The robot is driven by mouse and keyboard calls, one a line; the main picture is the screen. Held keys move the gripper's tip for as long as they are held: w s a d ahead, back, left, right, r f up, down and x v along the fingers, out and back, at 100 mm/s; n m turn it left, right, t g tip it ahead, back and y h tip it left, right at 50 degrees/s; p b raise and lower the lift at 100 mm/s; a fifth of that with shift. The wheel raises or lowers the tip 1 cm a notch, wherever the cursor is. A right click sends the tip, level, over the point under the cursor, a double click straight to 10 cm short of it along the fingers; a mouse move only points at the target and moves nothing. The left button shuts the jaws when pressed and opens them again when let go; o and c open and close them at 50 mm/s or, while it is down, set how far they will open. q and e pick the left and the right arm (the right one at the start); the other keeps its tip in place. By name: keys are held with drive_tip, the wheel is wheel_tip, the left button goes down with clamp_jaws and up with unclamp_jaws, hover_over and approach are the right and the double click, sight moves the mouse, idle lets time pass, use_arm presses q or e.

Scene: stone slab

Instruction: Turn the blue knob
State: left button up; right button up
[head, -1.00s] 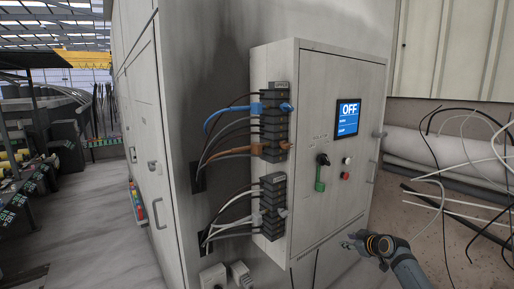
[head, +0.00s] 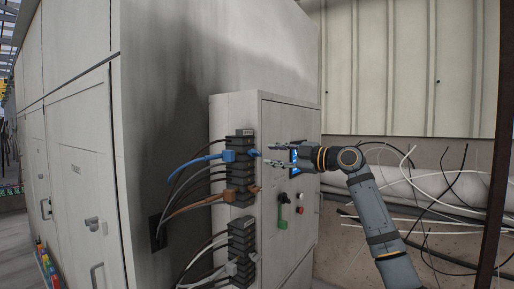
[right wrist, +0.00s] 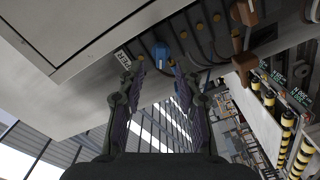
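The blue knob (head: 254,152) sticks out of the front of the upper dark terminal block on the grey cabinet's left edge, level with a blue cable plug. It also shows in the right wrist view (right wrist: 161,52), just beyond the fingertips. My right gripper (head: 270,155) reaches in from the right in front of the cabinet. Its two fingers are apart, one above and one below the knob's level. In the right wrist view the gripper (right wrist: 159,70) is open and empty, pointing at the knob. Contact is not visible. My left gripper is not in view.
The orange-brown knob (head: 254,189) sits lower on the same block. Cables run into the block at left. Loose wires hang at right.

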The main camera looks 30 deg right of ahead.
sight(259, 153)
drive_tip(key=p+x, duration=0.1)
drive_tip(key=x, duration=0.2)
drive_tip(key=p+x, duration=0.1)
drive_tip(key=x, duration=0.1)
drive_tip(key=shift+w+a+r+p, duration=0.15)
drive_tip(key=shift+a+r+p, duration=0.2)
drive_tip(key=shift+a, duration=0.1)
drive_tip(key=shift+w+f, duration=0.15)
drive_tip(key=shift+w, duration=0.15)
drive_tip(key=shift+w+d+f, duration=0.1)
drive_tip(key=shift+w+f, duration=0.1)
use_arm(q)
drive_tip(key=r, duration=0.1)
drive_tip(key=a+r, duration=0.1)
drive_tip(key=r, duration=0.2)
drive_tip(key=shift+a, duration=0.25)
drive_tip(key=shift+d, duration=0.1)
use_arm(e)
clamp_jaws()
